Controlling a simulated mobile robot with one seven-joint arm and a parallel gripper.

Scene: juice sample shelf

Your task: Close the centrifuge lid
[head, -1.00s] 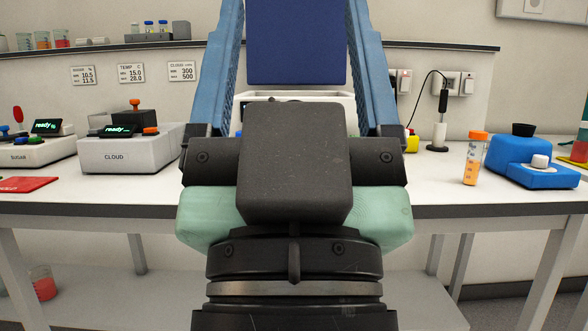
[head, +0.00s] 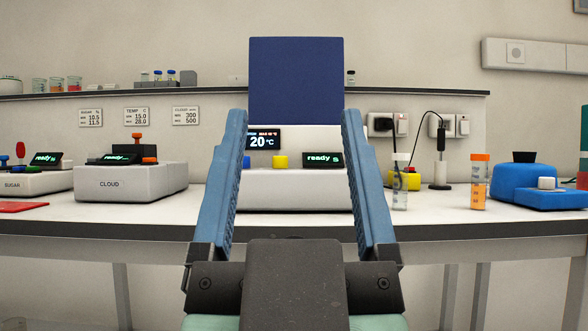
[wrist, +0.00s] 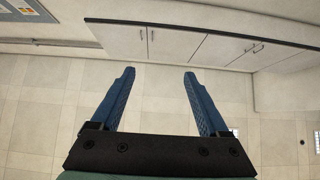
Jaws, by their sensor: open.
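The centrifuge (head: 292,190) is a white box on the bench, straight ahead in the head view. Its dark blue lid (head: 296,80) stands upright and open at the back. Its front has displays reading 20 °C and "ready" and a yellow knob (head: 280,162). My gripper (head: 295,113) is open and empty, its two blue fingers wide apart in front of the centrifuge, overlapping its sides in the picture. The wrist view shows the open fingers (wrist: 160,72) against floor and cabinets, with no centrifuge in it.
Left on the bench (head: 130,212) are the CLOUD device (head: 130,184) and the SUGAR device (head: 35,182). Right are a clear tube (head: 400,185), an orange-capped tube (head: 479,185), a probe on a stand (head: 440,165) and a blue device (head: 530,185). A shelf (head: 220,94) runs behind.

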